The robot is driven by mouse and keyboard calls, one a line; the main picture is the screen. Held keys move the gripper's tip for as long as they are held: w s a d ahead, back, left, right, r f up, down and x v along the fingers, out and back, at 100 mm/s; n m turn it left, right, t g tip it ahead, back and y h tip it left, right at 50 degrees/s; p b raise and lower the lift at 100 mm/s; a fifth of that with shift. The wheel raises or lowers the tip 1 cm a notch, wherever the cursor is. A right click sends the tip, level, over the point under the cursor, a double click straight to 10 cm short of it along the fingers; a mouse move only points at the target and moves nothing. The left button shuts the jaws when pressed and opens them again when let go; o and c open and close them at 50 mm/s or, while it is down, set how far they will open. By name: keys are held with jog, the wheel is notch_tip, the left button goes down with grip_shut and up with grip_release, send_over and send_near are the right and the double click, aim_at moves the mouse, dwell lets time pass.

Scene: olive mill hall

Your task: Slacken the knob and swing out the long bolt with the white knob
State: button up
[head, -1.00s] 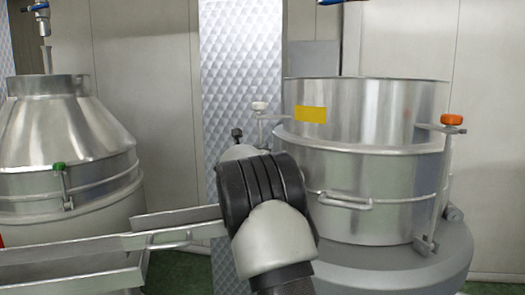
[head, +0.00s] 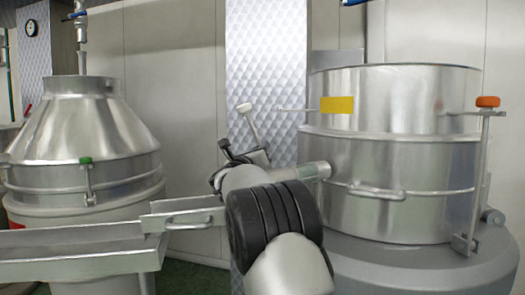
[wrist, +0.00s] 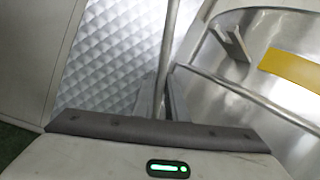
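The white knob (head: 244,107) tops the long bolt (head: 252,130), left of the upper vessel section on the right. The bolt leans outward to the left, with a gap between the knob and its bracket (head: 295,109). In the wrist view the bolt's bare shaft (wrist: 170,40) runs between the fingers of my gripper (wrist: 162,88), which look closed against it. The slotted bracket (wrist: 232,45) stands empty to the right of the shaft. The knob is out of the wrist view. The bolt's lower end is hidden behind my arm in the head view.
The steel vessel (head: 390,185) has a handle (head: 377,191) and an orange-knobbed bolt (head: 487,102) at right. A cone-topped vessel with a green knob (head: 86,160) and a metal trough (head: 80,252) are at left. A quilted panel (head: 265,60) stands behind my gripper.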

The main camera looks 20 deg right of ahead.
jog(key=o, duration=0.3)
jog(key=r+b+v, duration=0.2)
jog(key=v, duration=1.1)
jog(key=shift+s+r+b, duration=0.25)
jog(key=shift+b, duration=0.15)
jog(key=shift+a, duration=0.1)
